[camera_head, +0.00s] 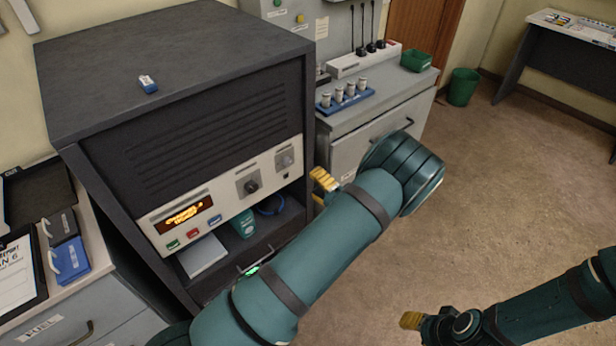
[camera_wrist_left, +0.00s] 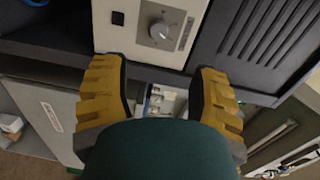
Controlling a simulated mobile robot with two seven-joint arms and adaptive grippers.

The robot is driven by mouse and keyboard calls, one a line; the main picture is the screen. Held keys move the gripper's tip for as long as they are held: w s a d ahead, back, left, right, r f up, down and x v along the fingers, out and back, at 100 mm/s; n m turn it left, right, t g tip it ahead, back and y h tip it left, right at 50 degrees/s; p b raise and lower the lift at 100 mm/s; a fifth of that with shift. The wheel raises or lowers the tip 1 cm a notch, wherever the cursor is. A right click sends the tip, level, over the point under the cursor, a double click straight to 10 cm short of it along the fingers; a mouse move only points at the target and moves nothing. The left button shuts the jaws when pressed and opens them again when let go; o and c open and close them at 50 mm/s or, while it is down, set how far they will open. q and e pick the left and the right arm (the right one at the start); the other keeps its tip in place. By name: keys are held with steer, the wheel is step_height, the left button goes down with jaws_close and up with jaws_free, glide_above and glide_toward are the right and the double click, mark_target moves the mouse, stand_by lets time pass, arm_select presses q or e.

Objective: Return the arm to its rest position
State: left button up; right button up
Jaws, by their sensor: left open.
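My left arm reaches across the front of the dark console (camera_head: 170,70). Its gripper (camera_head: 324,184) shows as yellow fingers at the console's right edge, partly hidden behind my wrist. In the left wrist view the gripper (camera_wrist_left: 162,100) is open, with two yellow fingers wide apart and nothing held between them. A pale panel with a round knob (camera_wrist_left: 160,31) lies beyond the fingers in that view. My right gripper (camera_head: 411,320) is low at the right, over the floor, with one yellow fingertip showing; its opening cannot be made out.
The console's control panel (camera_head: 222,192) has a lit display, with an open shelf below. A grey cabinet (camera_head: 350,155) to the right carries a blue rack (camera_head: 345,102) of small cylinders and a green tray (camera_head: 416,61). A green bin (camera_head: 463,87) stands on open floor.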

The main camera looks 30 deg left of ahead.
arm_select(q)
steer(key=shift+s+d, duration=0.1)
steer(key=shift+d, duration=0.05)
stand_by(0.4)
steer(key=s+d+f+n+h, duration=0.1)
steer(key=s+d+f+h, duration=0.15)
steer(key=f+h, duration=0.35)
steer(key=s+d+f+n+h, duration=0.1)
steer(key=s+d+f+h, duration=0.1)
steer(key=s+f+h, duration=0.4)
steer(key=s+d+n+g+h, duration=0.3)
steer(key=s+d+h, duration=0.5)
steer(key=s+d, duration=0.3)
steer(key=shift+s+d+r+g+b, duration=0.4)
steer(key=shift+s+g, duration=0.2)
steer(key=shift+s, duration=0.45)
